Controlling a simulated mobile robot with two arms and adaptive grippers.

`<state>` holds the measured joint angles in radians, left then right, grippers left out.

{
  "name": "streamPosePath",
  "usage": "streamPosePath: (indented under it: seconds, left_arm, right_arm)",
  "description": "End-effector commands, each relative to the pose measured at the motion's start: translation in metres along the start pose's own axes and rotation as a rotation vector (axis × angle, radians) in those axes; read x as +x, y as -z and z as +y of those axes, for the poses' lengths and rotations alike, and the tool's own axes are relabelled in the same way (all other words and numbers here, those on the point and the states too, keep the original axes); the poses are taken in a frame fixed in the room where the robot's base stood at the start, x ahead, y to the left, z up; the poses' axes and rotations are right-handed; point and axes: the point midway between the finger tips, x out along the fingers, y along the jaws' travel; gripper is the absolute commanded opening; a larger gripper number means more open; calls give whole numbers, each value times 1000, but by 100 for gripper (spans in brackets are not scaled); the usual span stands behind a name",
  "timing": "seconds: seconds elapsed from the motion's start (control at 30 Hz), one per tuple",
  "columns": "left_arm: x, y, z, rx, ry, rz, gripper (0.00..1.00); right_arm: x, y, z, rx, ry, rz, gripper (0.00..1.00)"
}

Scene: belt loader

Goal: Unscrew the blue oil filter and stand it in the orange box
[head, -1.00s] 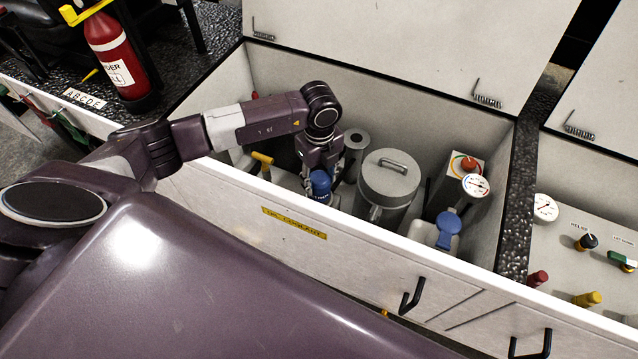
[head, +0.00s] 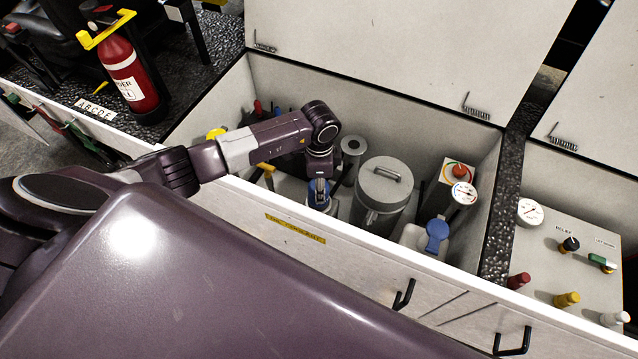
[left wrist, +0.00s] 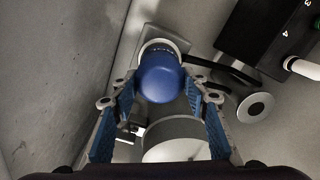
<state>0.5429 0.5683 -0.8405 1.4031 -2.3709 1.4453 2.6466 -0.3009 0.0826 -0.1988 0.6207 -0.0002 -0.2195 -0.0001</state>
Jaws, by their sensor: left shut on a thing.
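The blue oil filter (head: 318,203) stands low in the open compartment, just inside its front wall. In the left wrist view the rounded blue filter (left wrist: 160,80) sits between two blue-padded fingers, over a pale round mount. My left gripper (head: 319,187) reaches down from above and is shut on the filter, partly covering it in the head view. Whether the threads are still engaged is hidden. My right gripper is not in view. I see no orange box in these frames.
A grey lidded canister (head: 384,190) stands close right of the filter, with a grey cylinder (head: 352,150) behind. A blue-capped tank (head: 437,232) and a gauge (head: 464,193) are farther right. The compartment's white front edge (head: 300,213) lies close to my gripper.

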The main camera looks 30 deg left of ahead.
Motion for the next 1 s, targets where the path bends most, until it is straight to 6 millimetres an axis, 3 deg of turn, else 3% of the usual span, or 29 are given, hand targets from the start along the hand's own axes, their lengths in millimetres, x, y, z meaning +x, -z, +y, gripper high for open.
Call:
streamPosePath:
  seconds: [0.03,0.13,0.17,0.33,0.67,1.0]
  left_arm:
    - [7,-9,2,-4,-6,-20,3]
    - [7,-9,2,-2,-7,-21,3]
    - [7,-9,2,-2,-7,-21,44]
    - [5,-6,2,0,-6,-15,62]
    - [4,-3,1,64,-4,-8,62]
    - [4,-3,0,664,-3,-6,62]
  right_arm:
    - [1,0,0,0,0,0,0]
    - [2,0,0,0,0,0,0]
    - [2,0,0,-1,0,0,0]
    - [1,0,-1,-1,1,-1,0]
    - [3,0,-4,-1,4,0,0]
    - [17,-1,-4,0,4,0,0]
